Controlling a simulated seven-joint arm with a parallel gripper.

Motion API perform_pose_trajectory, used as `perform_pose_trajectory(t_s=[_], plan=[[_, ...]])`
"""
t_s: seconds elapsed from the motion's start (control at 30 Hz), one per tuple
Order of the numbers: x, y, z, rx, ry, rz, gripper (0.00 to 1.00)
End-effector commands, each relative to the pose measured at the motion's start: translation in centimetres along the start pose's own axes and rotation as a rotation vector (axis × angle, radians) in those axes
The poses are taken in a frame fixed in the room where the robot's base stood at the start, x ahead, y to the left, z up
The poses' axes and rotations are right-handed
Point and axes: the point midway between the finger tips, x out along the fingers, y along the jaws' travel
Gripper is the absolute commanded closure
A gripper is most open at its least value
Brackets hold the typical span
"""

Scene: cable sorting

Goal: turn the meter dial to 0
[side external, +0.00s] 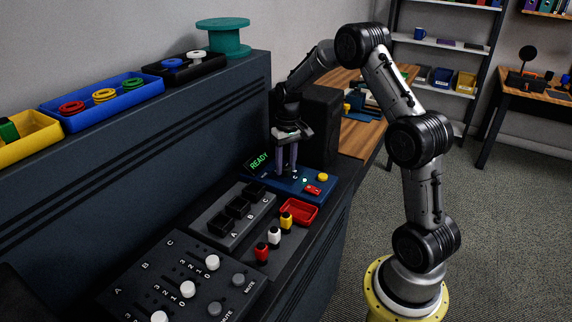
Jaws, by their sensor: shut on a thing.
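The blue meter box (324,193) lies on the dark bench, with a lit green "READY" display (258,161) at its back left. On its top are a yellow button (323,177), a red part (313,190) and a small pale light. My gripper (285,170) points straight down over the left part of the box, with its fingers low at the surface. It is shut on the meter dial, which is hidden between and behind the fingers. The dial's pointer and scale cannot be read.
In front stand a black block with slots marked A, B, C (230,215), several colored plugs (274,236), a red tray (298,212) and a slider panel (185,280). A dark upright box (321,125) stands close behind my gripper. Trays and a green spool (223,37) sit on the ledge.

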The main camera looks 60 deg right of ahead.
Motion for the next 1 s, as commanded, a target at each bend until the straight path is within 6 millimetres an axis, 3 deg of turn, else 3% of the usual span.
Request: perform_pose_trajectory(t_s=[1.0], plan=[[-0.18,-0.14,-0.17,-0.942,-0.035,0.002,1.00]])
